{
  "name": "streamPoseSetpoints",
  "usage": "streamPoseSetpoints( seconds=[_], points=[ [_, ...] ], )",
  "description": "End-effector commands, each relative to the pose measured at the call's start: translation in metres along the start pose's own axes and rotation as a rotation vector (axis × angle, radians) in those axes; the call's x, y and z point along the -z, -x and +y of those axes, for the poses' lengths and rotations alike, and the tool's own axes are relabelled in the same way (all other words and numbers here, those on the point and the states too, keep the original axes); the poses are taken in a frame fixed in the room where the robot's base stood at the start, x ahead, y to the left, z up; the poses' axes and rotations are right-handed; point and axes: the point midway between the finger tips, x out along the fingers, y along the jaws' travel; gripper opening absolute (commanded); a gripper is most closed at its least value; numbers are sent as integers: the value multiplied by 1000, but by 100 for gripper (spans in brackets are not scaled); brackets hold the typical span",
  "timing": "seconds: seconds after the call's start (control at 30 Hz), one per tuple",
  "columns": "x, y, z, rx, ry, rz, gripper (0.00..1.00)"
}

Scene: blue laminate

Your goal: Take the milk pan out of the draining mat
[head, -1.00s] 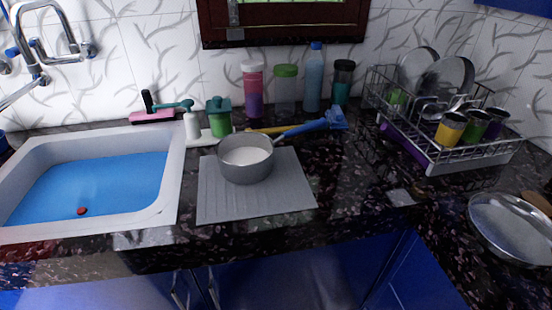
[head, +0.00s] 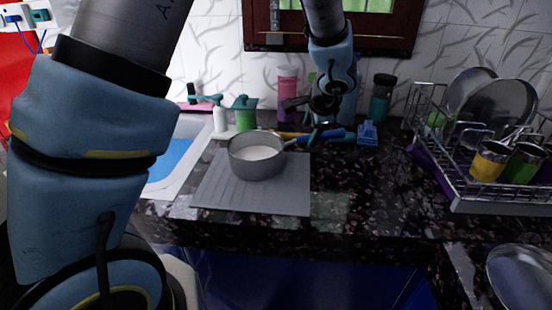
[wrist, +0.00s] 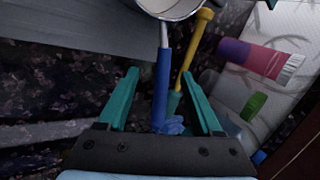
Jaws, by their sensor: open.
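The milk pan (head: 256,160) is a grey pan with a pale inside, upright on the grey draining mat (head: 215,190). Its blue handle (head: 330,134) points right, past the mat's edge. My gripper (head: 316,132) is over the handle, with its teal fingers pointing down. In the wrist view my gripper (wrist: 160,74) is open, and the blue handle (wrist: 162,85) lies between the two fingers with gaps on both sides. The pan's rim (wrist: 170,12) shows at the top edge there. Whether the fingers are level with the handle is hard to tell.
A yellow-handled brush (wrist: 196,42) lies close beside the pan handle, near the right finger. Bottles (head: 287,90) stand behind by the wall. A dish rack (head: 475,197) with plates and cups is at right, the sink (head: 190,165) at left. Counter in front is clear.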

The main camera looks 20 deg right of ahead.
Motion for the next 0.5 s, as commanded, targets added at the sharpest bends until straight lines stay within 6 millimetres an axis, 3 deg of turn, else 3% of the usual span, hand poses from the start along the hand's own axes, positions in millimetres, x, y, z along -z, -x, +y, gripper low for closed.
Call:
streamPoseSetpoints(
  seconds=[0.2,0.5],
  points=[
    [-1,-33,0,-2,-1,-2,67],
    [-2,-55,-3,-3,0,-3,67]
  ],
)
